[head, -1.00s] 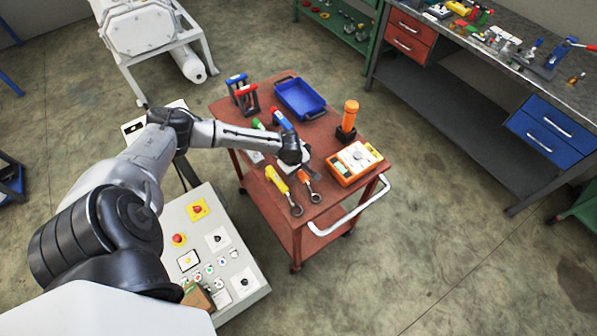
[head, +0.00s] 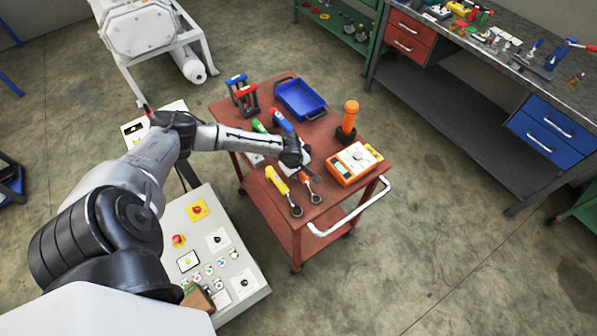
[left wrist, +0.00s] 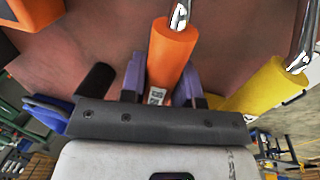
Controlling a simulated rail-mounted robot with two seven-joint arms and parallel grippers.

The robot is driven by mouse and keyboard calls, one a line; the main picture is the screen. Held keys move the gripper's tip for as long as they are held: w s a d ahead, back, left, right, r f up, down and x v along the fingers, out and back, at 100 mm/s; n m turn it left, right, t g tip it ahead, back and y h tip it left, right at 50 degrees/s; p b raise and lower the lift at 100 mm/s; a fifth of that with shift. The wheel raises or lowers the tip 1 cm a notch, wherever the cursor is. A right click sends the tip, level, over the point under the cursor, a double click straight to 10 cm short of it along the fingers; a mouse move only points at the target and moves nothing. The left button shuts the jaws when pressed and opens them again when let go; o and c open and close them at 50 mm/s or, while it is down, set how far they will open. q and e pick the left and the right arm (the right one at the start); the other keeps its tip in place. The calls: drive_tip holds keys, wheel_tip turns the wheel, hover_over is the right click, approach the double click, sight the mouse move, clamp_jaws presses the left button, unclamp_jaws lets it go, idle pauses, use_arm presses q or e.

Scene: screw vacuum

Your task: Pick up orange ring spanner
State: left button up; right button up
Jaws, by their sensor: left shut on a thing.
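The orange ring spanner (head: 313,188) is on the red cart's top, its metal ring end toward the cart's front. In the left wrist view its orange handle (left wrist: 172,58) sits between the purple fingers of my left gripper (left wrist: 160,80). My left gripper (head: 298,166) is shut on this handle; in the head view the wrist partly hides the grip. I cannot tell whether the spanner touches the cart. The yellow ring spanner (head: 279,182) lies just left of it and also shows in the left wrist view (left wrist: 258,88). My right gripper is not in view.
The red cart (head: 262,92) also holds a blue tray (head: 300,99), an orange-handled tool (head: 349,117) standing upright, an orange meter (head: 352,163), and red and blue clamps (head: 243,94). A white handle rail (head: 350,213) runs along its front. A grey control panel (head: 211,235) stands left.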

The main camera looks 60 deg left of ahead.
use_arm(q)
clamp_jaws()
drive_tip(key=shift+r, duration=0.15)
wheel_tip(320, 180, up, 4)
drive_tip(key=shift+d+r, duration=0.1)
drive_tip(key=shift+r, duration=0.05)
drive_tip(key=w+d+r, duration=0.6)
drive_tip(key=w+d, duration=0.1)
drive_tip(key=d, duration=0.1)
drive_tip(key=shift+w+d+r, duration=0.2)
drive_tip(key=shift+w+d, duration=0.05)
drive_tip(key=shift+w, duration=0.15)
